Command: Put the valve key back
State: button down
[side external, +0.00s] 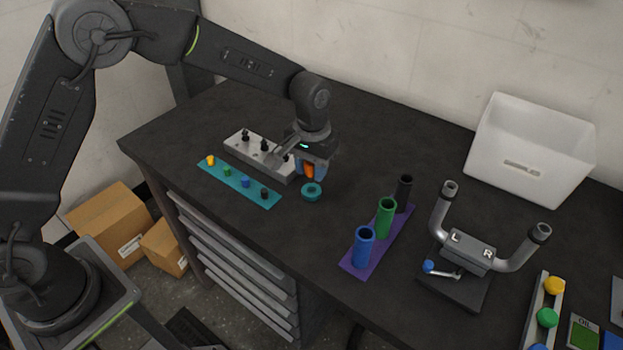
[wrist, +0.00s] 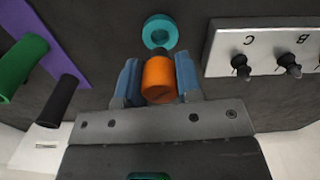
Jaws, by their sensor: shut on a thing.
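My gripper (side external: 311,171) is shut on an orange cylindrical piece, which I take to be the valve key (wrist: 158,79). In the wrist view the piece sits between the two blue fingers. A teal ring (side external: 311,191) with a dark centre lies on the bench close below the gripper. In the wrist view the ring (wrist: 159,31) is just beyond the orange piece. The piece appears held above the bench, apart from the ring. A grey block (side external: 237,139) with black valves is directly left of the gripper.
A teal strip (side external: 234,186) with several coloured caps lies before the block. A purple base (side external: 353,268) with blue, green and black tubes stands right of the gripper. Further right are a handlebar stand (side external: 453,292) and a white bin (side external: 530,152). Bare bench lies behind the gripper.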

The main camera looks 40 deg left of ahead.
aim_at(312, 193)
jog(key=shift+f, duration=1.95)
jog(key=shift+f, duration=0.15)
jog(key=c, duration=0.8)
grip_release()
